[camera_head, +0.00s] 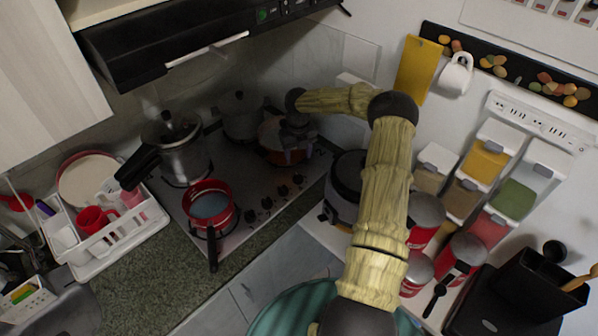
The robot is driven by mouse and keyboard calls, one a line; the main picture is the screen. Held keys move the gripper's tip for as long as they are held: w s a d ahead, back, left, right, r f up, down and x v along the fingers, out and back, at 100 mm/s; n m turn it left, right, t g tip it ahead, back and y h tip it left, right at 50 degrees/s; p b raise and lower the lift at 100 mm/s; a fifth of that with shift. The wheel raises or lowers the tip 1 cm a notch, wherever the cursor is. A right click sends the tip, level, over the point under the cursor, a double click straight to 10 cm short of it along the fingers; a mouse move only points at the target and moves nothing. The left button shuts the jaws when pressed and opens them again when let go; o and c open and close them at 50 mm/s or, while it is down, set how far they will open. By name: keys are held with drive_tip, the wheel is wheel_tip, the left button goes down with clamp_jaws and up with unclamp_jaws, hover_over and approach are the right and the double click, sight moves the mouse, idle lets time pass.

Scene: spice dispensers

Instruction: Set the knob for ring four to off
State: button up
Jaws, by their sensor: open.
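A row of several dark knobs (265,203) runs along the front right part of the steel hob (232,173). The knob at the right end (297,180) shows. Their settings and ring marks are too small to read. My gripper (297,133) is dark and small, hanging at the end of my arm over the reddish-brown pan at the back right. Its fingers are open and blend into the pan behind them, so I cannot tell whether they touch it. It is apart from the knobs, behind and above them.
A red saucepan (209,204) stands at the front left with its handle over the counter edge. A steel pressure cooker (177,155), a grey pot (243,120) and the reddish-brown pan (273,133) stand behind. A black cooker (345,178) and red canisters (428,212) are right. A hood (180,45) hangs above.

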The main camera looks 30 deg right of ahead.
sight(299, 176)
wheel_tip(299, 176, down, 10)
drive_tip(key=p, duration=0.3)
drive_tip(key=shift+d+f, duration=0.1)
drive_tip(key=c, duration=0.9)
